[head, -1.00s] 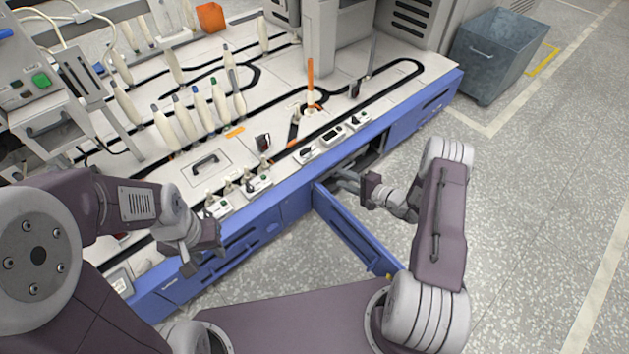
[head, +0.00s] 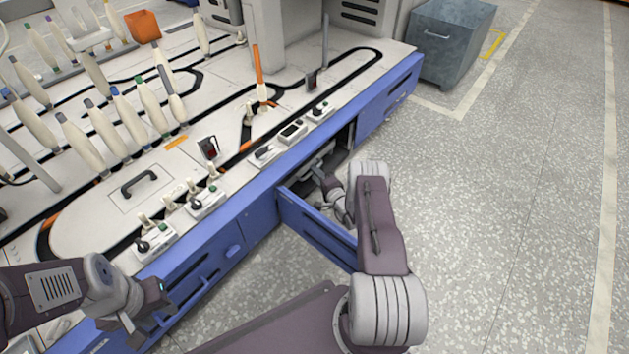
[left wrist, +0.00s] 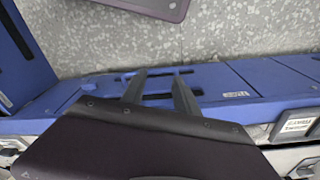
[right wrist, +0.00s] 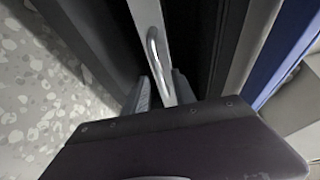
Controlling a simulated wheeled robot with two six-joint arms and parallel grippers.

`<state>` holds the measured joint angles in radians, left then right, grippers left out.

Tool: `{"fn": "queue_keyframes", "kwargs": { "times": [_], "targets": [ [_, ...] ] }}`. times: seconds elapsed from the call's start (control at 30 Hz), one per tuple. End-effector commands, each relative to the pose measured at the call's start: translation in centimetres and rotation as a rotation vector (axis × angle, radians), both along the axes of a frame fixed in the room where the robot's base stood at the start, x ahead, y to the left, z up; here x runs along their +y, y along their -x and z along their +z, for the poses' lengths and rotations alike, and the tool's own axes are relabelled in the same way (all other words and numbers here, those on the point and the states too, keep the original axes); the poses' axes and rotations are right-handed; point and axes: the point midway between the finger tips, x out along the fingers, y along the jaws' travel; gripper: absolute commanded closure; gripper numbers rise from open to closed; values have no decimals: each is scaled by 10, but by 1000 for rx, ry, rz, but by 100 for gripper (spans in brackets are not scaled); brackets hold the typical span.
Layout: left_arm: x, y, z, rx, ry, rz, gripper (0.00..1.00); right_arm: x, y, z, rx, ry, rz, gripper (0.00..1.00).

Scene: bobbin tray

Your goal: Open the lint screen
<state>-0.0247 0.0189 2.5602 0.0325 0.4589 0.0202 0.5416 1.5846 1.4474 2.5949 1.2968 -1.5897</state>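The blue cabinet door (head: 312,230) stands swung open from the long blue cabinet front. My right gripper (head: 322,172) reaches into the dark opening behind it. In the right wrist view, a narrow light-grey panel with a bright metal bar handle (right wrist: 154,52), which looks like the lint screen (right wrist: 146,14), stands in the opening. The right gripper's fingers (right wrist: 160,92) are apart, one on each side of the panel's line near the handle; I cannot tell whether they touch it. My left gripper (head: 148,318) is open and empty by the cabinet front, and its parted fingers (left wrist: 158,88) show in the left wrist view.
The machine top (head: 90,225) carries several bobbins, switch boxes and an orange cup (head: 142,26). A grey bin (head: 450,42) stands at the far right end. The speckled floor (head: 500,200) on the right is clear.

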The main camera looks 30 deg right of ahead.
Motion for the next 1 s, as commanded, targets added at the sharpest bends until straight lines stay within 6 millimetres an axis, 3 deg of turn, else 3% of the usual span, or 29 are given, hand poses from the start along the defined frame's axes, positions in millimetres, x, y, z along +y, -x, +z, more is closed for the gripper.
{"fn": "queue_keyframes", "kwargs": {
  "times": [0.07,0.37,0.47,0.5,1.0],
  "targets": [
    [0,0,-10,0,0,0,64,0,-8,-4,0,1,1,68],
    [0,0,-9,0,0,0,64,0,-12,-1,1,-1,1,68],
    [0,0,-9,0,0,0,64,0,-11,-1,1,-1,1,96],
    [0,0,-9,0,0,0,64,0,-11,-1,1,-1,1,100],
    [0,0,-9,0,0,0,64,0,-11,-1,2,-1,1,100]
  ]
}}
